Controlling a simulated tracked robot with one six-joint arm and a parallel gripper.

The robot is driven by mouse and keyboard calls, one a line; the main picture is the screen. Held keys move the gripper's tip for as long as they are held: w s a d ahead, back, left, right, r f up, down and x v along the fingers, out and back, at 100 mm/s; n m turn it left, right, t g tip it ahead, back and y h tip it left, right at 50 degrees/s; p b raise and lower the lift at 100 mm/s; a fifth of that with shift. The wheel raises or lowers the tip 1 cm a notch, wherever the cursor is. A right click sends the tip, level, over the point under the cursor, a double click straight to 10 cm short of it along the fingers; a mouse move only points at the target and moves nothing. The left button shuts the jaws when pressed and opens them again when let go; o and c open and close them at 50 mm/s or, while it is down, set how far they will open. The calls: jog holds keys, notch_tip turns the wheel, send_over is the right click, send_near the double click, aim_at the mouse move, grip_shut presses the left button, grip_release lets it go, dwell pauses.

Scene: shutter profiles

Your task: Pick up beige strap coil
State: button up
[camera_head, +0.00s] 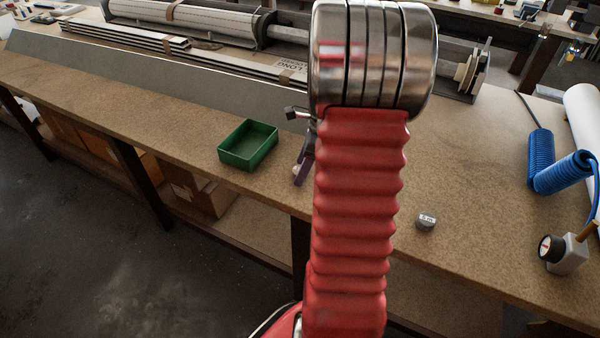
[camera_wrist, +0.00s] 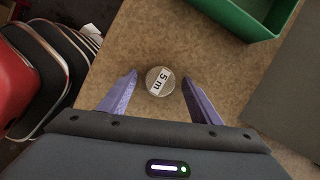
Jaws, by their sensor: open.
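A small round beige strap coil (camera_wrist: 154,88) with a white "5 m" label lies flat on the brown bench top in the wrist view. My gripper (camera_wrist: 160,76) is open, with its two purple fingers on either side of the coil and a gap showing on each side. In the head view my gripper (camera_head: 303,170) points down near the bench's front edge, and a small pale bit of the coil (camera_head: 296,169) shows beside the fingers. The rest of it is hidden there. I cannot tell the exact height of the fingertips above the bench.
A green tray (camera_head: 233,160) stands left of my gripper; it also shows in the wrist view (camera_wrist: 234,22). A grey "5 m" coil (camera_head: 426,223) lies to the right. A blue hose (camera_head: 541,160) and a gauge (camera_head: 552,248) are farther right. Long profiles (camera_head: 130,38) lie behind.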

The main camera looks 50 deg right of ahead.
jog(key=shift+c, duration=0.6)
jog(key=c, duration=1)
jog(key=shift+r, duration=0.1)
notch_tip(320, 180, up, 10)
